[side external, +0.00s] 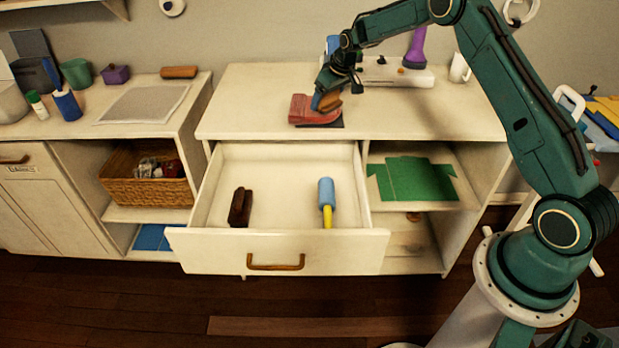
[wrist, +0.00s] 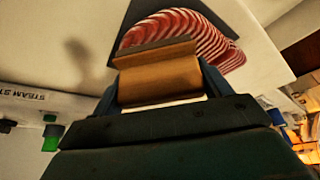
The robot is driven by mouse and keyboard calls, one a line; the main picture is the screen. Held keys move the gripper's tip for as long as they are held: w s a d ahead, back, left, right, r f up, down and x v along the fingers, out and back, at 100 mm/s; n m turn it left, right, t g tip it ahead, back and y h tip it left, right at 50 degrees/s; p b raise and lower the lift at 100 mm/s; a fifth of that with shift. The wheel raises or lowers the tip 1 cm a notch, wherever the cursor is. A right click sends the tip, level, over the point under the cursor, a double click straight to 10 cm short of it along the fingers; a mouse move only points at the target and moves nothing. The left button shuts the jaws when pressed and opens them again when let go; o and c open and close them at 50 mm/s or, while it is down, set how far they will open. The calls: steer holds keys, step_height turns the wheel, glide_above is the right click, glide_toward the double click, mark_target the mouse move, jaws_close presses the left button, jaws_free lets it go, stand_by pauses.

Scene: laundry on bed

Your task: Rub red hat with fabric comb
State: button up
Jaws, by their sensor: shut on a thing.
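The red hat (side external: 312,112) lies on a dark mat (side external: 336,124) on top of the cabinet. In the wrist view the hat (wrist: 190,32) looks ribbed red and white, just beyond the fingertips. My gripper (side external: 322,98) is shut on a brown wooden block-like tool, which appears to be the fabric comb (side external: 331,102). The comb (wrist: 158,75) fills the space between the fingers in the wrist view. It is at the hat's right side in the side view; its far edge overlaps the hat in the wrist view, but I cannot tell whether they touch.
Below, an open drawer (side external: 280,256) holds a dark brown brush (side external: 240,207) and a blue roller with a yellow handle (side external: 327,200). A white machine (side external: 395,74) and a white mug (side external: 459,67) stand behind on the cabinet top. The top's left and front right are clear.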

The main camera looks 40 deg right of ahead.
steer(key=shift+w+d+r, duration=0.1)
steer(key=shift+w+d, duration=0.9)
steer(key=shift+d, duration=0.15)
steer(key=shift+w+a, duration=0.1)
steer(key=shift+a, duration=0.05)
steer(key=shift+w+a+f, duration=0.2)
steer(key=shift+w+a, duration=0.3)
steer(key=shift+s+a, duration=1.45)
steer(key=shift+a, duration=0.05)
steer(key=shift+w, duration=0.1)
steer(key=shift+w+a+r, duration=0.15)
steer(key=shift+w+a, duration=0.4)
steer(key=shift+w, duration=0.05)
